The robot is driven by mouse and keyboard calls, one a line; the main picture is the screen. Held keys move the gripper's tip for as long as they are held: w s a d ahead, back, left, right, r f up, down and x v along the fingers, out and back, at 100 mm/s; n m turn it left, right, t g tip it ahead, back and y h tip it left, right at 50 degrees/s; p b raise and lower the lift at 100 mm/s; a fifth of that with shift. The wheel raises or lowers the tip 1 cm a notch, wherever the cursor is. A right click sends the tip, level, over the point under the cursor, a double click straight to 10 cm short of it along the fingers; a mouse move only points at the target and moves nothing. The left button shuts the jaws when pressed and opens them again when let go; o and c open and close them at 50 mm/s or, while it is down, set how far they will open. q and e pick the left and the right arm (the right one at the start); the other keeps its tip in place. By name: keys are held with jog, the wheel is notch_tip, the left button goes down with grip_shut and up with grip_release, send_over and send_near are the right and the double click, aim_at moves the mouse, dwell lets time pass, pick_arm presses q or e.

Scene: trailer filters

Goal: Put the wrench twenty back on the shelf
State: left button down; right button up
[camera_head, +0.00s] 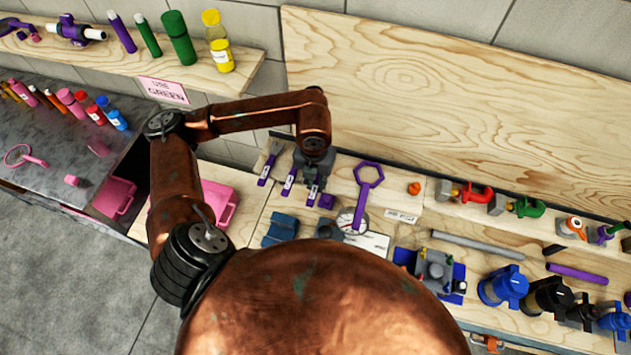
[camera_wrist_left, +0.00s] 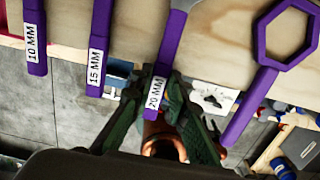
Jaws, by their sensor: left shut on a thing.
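The wrench twenty, with a purple handle labelled "20 MM" (camera_wrist_left: 158,92), is between the fingers of my left gripper (camera_wrist_left: 165,88) in the left wrist view. The gripper is shut on its handle. In the head view my left gripper (camera_head: 316,188) is over the wooden shelf (camera_head: 335,175) and partly hides this wrench. The wrench lies in line with the 15 mm wrench (camera_wrist_left: 97,55) and the 10 mm wrench (camera_wrist_left: 34,40), to their right. Whether it rests on the wood or hovers is unclear. My right gripper is not in view.
A purple ring-ended tool (camera_head: 366,190) lies close to the right of the gripper, with a round gauge (camera_head: 350,221) beside it. Clamps (camera_head: 470,194) are farther right. A pink box (camera_head: 217,203) is at the left. An upper shelf (camera_head: 130,58) holds bottles and markers.

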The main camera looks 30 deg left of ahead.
pick_arm(q)
jog(key=shift+f, duration=0.2)
jog(key=shift+b, duration=0.3)
jog(key=c, duration=1.8)
grip_release()
jog(key=shift+o, duration=0.2)
notch_tip(320, 180, up, 12)
jog(key=shift+s, duration=0.2)
